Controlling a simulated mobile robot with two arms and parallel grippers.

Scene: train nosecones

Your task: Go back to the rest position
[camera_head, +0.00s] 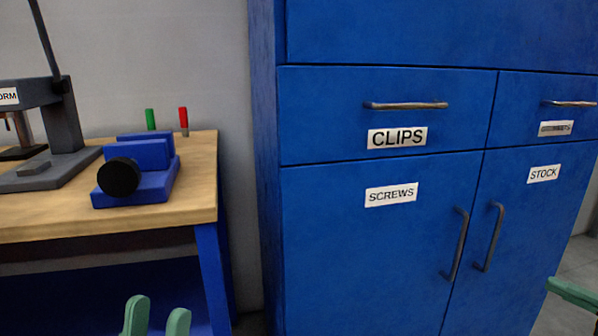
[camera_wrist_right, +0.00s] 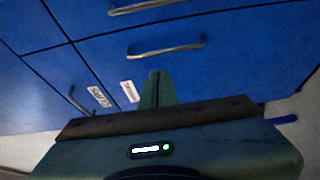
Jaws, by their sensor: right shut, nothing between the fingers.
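My left gripper (camera_head: 156,322) shows at the bottom edge of the head view, in front of the workbench. Its two green fingertips stand apart with nothing visible between them. My right gripper (camera_head: 572,293) is at the right edge of the head view, in front of the blue cabinet's lower right side, mostly out of frame. In the right wrist view its green fingers (camera_wrist_right: 157,88) are together and empty, pointing toward the blue cabinet front.
A blue cabinet (camera_head: 350,260) with closed drawers and doors fills the right; its handles (camera_head: 456,244) stick out. On the left, a wooden workbench (camera_head: 190,210) carries a blue vise-like fixture (camera_head: 150,185), a grey press (camera_head: 65,125), and green (camera_head: 150,119) and red (camera_head: 183,116) pegs.

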